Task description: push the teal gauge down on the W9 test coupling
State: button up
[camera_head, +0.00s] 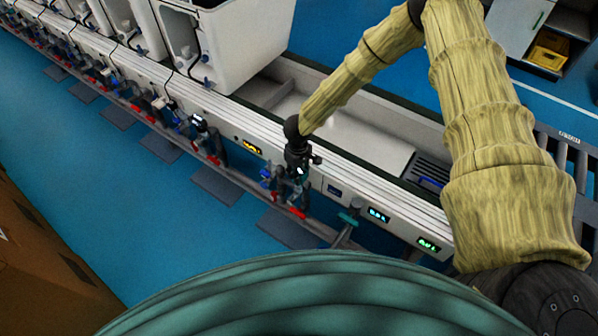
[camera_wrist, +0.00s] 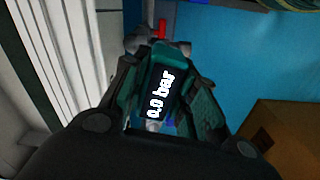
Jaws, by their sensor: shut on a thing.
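The teal gauge (camera_wrist: 162,72) has a dark display reading 0.0 bar. In the wrist view it sits between the fingers of my gripper (camera_wrist: 163,95), which is shut on it. A grey metal fitting with a red handle (camera_wrist: 162,29) shows just beyond the gauge, and a bit of blue shows below it. In the head view my gripper (camera_head: 298,168) points down over a coupling with blue and red parts (camera_head: 290,190) at the front of the line. The gripper mostly hides the gauge there. I cannot tell whether the gauge touches the coupling, or which coupling is W9.
The white line edge (camera_head: 350,165) runs diagonally behind the couplings. A teal-topped fitting (camera_head: 349,217) stands to the right, near small lit displays (camera_head: 378,215). More couplings and white toilets (camera_head: 225,45) line up to the left. Brown boxes (camera_head: 40,245) stand across the blue floor.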

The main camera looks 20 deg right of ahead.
jog(key=shift+f+b, duration=0.45)
jog(key=shift+f, duration=1.3)
dwell(0.7)
jog(key=o, duration=1.1)
jog(key=shift+o, duration=0.2)
notch_tip(320, 180, up, 12)
jog(key=shift+s+r, duration=0.1)
